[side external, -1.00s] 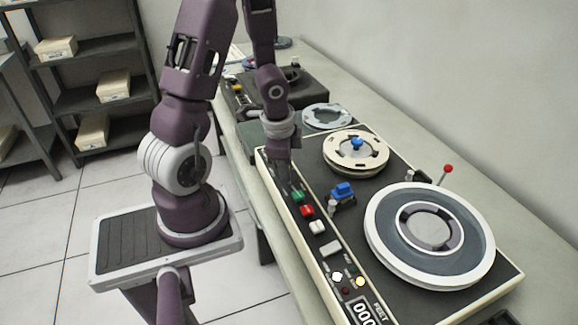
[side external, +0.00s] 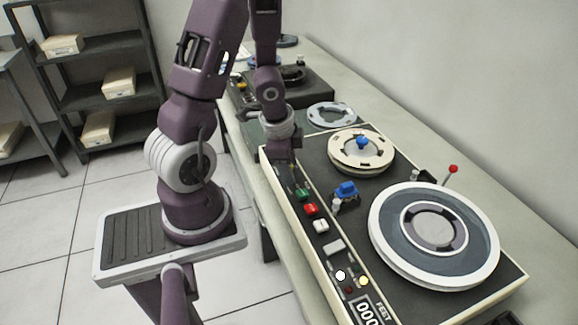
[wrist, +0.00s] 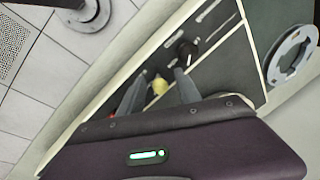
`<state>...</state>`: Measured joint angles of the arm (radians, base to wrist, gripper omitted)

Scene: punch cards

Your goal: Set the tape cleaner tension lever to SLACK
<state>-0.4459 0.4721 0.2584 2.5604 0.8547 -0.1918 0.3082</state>
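A small lever with a black knob (wrist: 187,50) stands on a dark panel with slots and pale markings in the wrist view. I cannot read its label, so I cannot tell whether it is the tension lever or where SLACK lies. My gripper (wrist: 156,88) is open, with its two grey fingers apart and the black knob just beyond the right finger. A yellow piece (wrist: 160,86) shows between the fingers, but nothing is visibly held. In the side external view, my gripper (side external: 283,162) is low over the near-left edge of the tape deck, its fingertips unclear.
The deck (side external: 420,300) carries a large grey reel (side external: 382,240), a cream reel (side external: 335,160), a blue clamp-like part (side external: 346,190), several buttons and a red-tipped lever (side external: 453,169). A darker machine (side external: 310,87) stands behind. Bench space is free along the wall.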

